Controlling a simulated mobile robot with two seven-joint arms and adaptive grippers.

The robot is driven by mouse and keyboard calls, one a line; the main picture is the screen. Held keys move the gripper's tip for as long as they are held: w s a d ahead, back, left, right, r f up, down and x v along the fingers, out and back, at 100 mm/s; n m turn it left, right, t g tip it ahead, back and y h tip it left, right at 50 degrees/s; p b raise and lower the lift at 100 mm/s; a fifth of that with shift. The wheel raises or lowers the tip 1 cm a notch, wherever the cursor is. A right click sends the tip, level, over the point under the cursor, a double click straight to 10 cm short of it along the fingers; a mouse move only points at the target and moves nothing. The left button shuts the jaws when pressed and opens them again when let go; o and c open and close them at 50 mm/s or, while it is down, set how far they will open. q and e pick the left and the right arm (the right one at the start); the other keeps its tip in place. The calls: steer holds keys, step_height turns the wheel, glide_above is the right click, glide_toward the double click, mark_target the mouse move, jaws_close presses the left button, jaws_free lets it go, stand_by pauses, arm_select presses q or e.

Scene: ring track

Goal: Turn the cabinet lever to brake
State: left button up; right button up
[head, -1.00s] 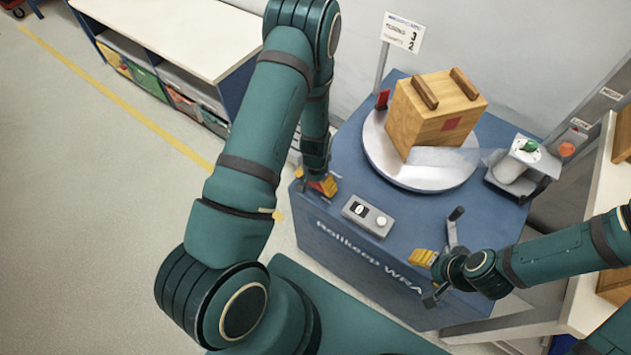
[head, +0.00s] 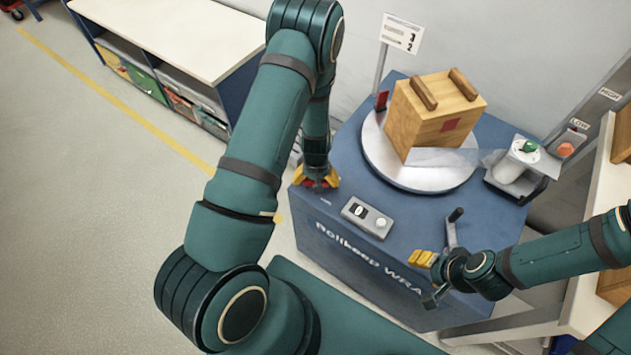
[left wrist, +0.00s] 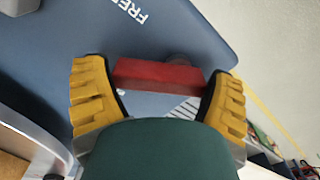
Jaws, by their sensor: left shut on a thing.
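The red lever (left wrist: 155,76) of the blue cabinet (head: 345,245) lies between the yellow finger pads of my left gripper (left wrist: 158,98) in the left wrist view. My left gripper is shut on it. In the head view this gripper (head: 318,184) is at the cabinet's left front corner, and the lever is mostly hidden by the fingers. White letters starting "FRE" show on the cabinet top beyond the lever in the left wrist view. My right gripper (head: 429,278) is open beside the cabinet's front, near a crank handle (head: 454,228), apparently holding nothing.
A wooden box (head: 425,125) stands on the round turntable (head: 380,165) on the cabinet. A grey switch panel (head: 368,217) sits near the front edge. A film roll unit (head: 520,165) stands at the right. A shelf bench (head: 170,40) is behind left; open floor lies left.

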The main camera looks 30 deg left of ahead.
arm_select(q)
steer(key=n, duration=0.6)
steer(key=shift+w+a+n+p, duration=0.3)
steer(key=shift+w+a, duration=0.05)
steer(key=shift+w, duration=0.05)
steer(key=n, duration=0.5)
steer(key=shift+w+a+p, duration=0.15)
steer(key=shift+a+p, duration=0.25)
steer(key=o, duration=0.9)
step_height(320, 180, up, 12)
